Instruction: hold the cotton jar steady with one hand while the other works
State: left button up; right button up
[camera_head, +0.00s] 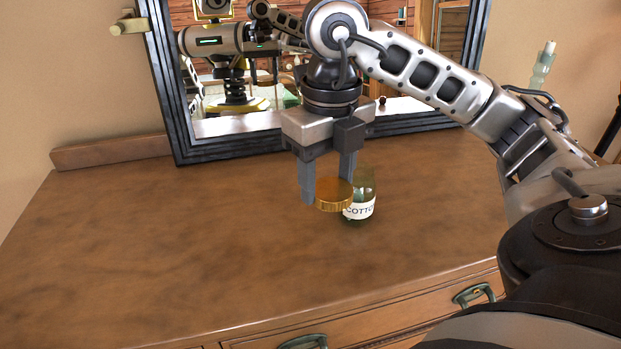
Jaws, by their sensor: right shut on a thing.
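The cotton jar (361,209), greenish glass with a white label reading "COTTO", stands upright on the wooden dresser top. My right gripper (328,188) points down just left of the jar. It is shut on a round gold lid (334,199), which it holds roughly level. The lid is off the jar's mouth and overlaps the jar's left side in the picture. I cannot tell whether lid and jar touch. No gripper is on the jar. My left gripper is not directly in view.
A dark-framed mirror (182,136) stands at the back of the dresser (150,260) and reflects my body. A pale green bottle (541,70) shows at the upper right, behind my right arm. The dresser top is clear to the left and in front.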

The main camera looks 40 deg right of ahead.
jog(key=s+a+r, duration=0.1)
jog(key=s+r, duration=0.1)
jog(key=s, duration=0.3)
jog(key=shift+s+a+r, duration=0.15)
jog(key=shift+a+r, duration=0.05)
jog(key=shift+a, duration=0.1)
